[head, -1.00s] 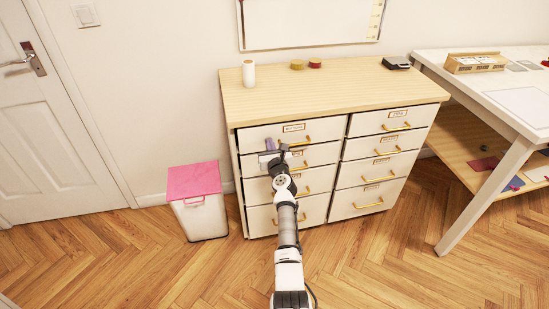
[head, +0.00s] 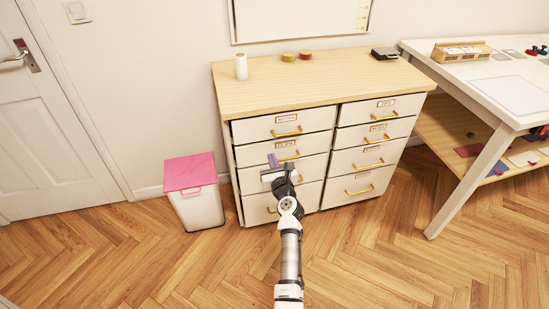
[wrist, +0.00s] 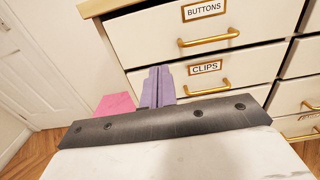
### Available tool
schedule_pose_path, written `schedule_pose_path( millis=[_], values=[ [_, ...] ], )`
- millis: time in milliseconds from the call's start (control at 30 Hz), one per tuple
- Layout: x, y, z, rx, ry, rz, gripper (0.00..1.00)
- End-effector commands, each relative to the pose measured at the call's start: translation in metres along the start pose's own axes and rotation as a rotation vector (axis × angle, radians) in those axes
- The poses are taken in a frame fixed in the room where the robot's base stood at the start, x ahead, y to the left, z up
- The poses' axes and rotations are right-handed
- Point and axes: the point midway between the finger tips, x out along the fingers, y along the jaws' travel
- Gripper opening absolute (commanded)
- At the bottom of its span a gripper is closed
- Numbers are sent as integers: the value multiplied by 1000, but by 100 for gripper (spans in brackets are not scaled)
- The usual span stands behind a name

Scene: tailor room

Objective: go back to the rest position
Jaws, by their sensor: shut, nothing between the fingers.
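My gripper (head: 273,160) is in front of the left column of drawers in the head view, near the second drawer down. In the wrist view its two purple fingers (wrist: 157,87) are together, with nothing between them. They are below the handle of the drawer labelled BUTTONS and left of the handle of the one labelled CLIPS, touching neither as far as I can see. My arm reaches forward and low from the bottom of the head view and hides parts of the lower left drawers.
The drawer cabinet (head: 226,95) carries a white spool (head: 241,66), two small round tins (head: 296,56) and a black box (head: 384,53). A pink-lidded bin (head: 195,200) stands to its left, a white table (head: 440,63) to its right. Wood floor (head: 400,260) is open in front.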

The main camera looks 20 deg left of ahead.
Motion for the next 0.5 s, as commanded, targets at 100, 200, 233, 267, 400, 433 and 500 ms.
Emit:
schedule_pose_path(
  millis=[100, 200, 233, 267, 400, 433, 500],
  values=[
    [-4, 0, 0, 1, 1, 0, 0],
    [-4, 0, 0, 1, 1, 0, 0],
    [-4, 0, 0, 1, 1, 0, 0],
    [-3, 1, 3, -11, -4, 2, 0],
    [7, 27, 53, -235, -84, 15, 0],
    [10, 35, 70, -311, -111, 15, 0],
    [12, 60, 114, -515, -190, 6, 0]
  ],
)
